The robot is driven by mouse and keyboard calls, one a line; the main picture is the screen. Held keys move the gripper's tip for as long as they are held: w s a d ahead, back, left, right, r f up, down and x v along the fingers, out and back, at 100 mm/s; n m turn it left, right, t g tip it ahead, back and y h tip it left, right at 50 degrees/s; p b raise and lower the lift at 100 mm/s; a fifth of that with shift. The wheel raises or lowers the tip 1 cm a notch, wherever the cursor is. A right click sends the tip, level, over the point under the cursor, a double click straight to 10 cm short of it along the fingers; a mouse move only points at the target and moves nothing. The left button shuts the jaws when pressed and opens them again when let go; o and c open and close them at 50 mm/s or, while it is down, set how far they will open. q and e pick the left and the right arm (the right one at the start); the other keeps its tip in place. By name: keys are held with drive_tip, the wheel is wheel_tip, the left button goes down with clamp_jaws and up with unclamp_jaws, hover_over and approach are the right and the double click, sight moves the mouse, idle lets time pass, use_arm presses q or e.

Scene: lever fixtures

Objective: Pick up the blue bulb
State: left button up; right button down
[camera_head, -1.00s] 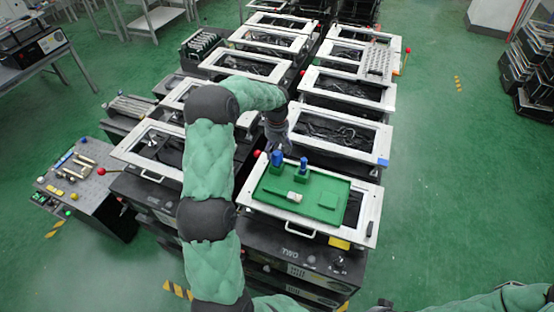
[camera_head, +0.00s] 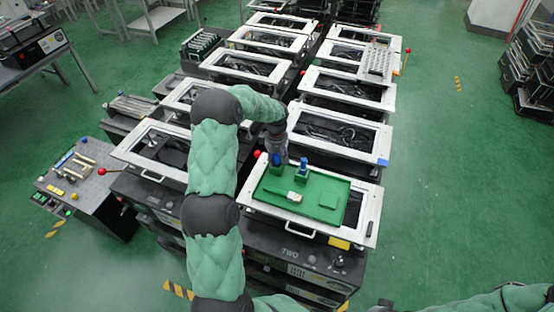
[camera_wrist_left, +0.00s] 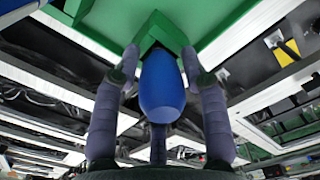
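Two blue bulbs stand in green holders on a green tray (camera_head: 322,210). The left gripper (camera_head: 277,157) is down over the left blue bulb (camera_head: 276,160), which is partly hidden by the fingers. In the left wrist view that bulb (camera_wrist_left: 162,86) sits between the two spread fingers, with its green holder (camera_wrist_left: 160,34) just beyond. Gaps show between the bulb and the fingers, so the gripper (camera_wrist_left: 163,75) is open around it. The other blue bulb (camera_head: 303,162) stands just to the right. My right gripper is not clearly visible; only part of the right arm shows at bottom right.
The tray sits in a white-framed fixture (camera_head: 262,210). A small white piece (camera_head: 294,196) lies on the tray. A red ball-ended lever (camera_head: 257,154) is close left of the gripper. Other white-framed fixtures (camera_head: 342,133) stand behind. The tray's right part is bare.

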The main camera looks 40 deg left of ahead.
idle(0.3)
use_arm(q)
drive_tip(key=shift+r, duration=0.55)
wheel_tip(320, 180, up, 2)
drive_tip(key=shift+r, duration=0.1)
drive_tip(key=s+a+r, duration=0.4)
drive_tip(key=s+r, duration=0.5)
drive_tip(key=s, duration=0.3)
drive_tip(key=shift+s+r+b, duration=0.15)
drive_tip(key=shift+s+b, duration=0.05)
drive_tip(key=shift+b, duration=0.15)
drive_tip(key=shift+s+a+r, duration=0.15)
drive_tip(key=shift+s+r, duration=0.1)
drive_tip(key=shift+s, duration=0.25)
